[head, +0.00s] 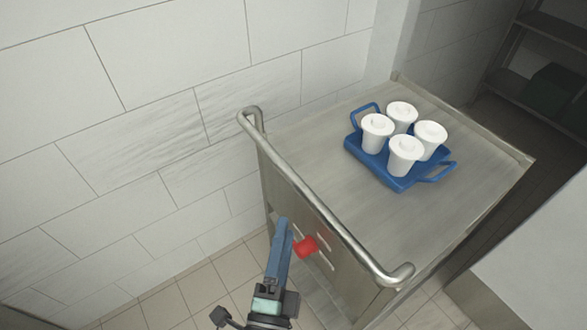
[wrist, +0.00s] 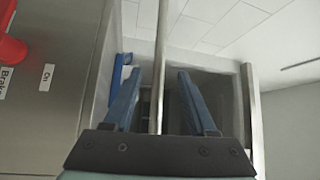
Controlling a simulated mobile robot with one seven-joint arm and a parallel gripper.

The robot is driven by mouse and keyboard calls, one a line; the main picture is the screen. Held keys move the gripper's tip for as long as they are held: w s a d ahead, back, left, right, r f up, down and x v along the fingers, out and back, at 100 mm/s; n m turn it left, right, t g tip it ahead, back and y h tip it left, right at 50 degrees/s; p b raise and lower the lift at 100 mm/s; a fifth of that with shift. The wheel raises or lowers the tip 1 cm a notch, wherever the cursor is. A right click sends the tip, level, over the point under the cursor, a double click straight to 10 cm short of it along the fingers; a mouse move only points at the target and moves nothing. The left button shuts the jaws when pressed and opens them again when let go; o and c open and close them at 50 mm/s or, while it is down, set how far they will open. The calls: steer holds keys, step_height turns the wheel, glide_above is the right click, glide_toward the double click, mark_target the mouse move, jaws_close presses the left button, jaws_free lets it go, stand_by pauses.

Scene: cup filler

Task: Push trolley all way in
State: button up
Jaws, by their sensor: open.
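The metal trolley (head: 330,133) stands beside a white wall, with a tubular handle (head: 323,213) along its near end. My gripper (head: 284,222) is in front of this end, left of the red brake knob (head: 306,247). In the wrist view my gripper (wrist: 160,72) has its two blue fingers apart, with a metal bar (wrist: 160,50) showing in the gap. I cannot tell if the bar is between the fingers or beyond them. The red knob (wrist: 12,50) is at the left there, by labels reading "Brake" and "On".
A blue tray (head: 404,183) with several white lidded cups (head: 406,155) sits on the trolley top. The tiled wall (head: 150,110) is close on the left. A pale block (head: 545,255) stands at right. Dark shelving (head: 535,65) is behind.

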mark_target(296, 181)
steer(key=w, duration=0.3)
steer(key=w+d+r+p, duration=0.1)
steer(key=w, duration=0.3)
steer(key=w+p, duration=0.1)
steer(key=w, duration=0.3)
steer(key=shift+w+d+r, duration=0.25)
steer(key=shift+d+r, duration=0.1)
steer(key=shift+d, duration=0.05)
jaws_close()
stand_by(0.9)
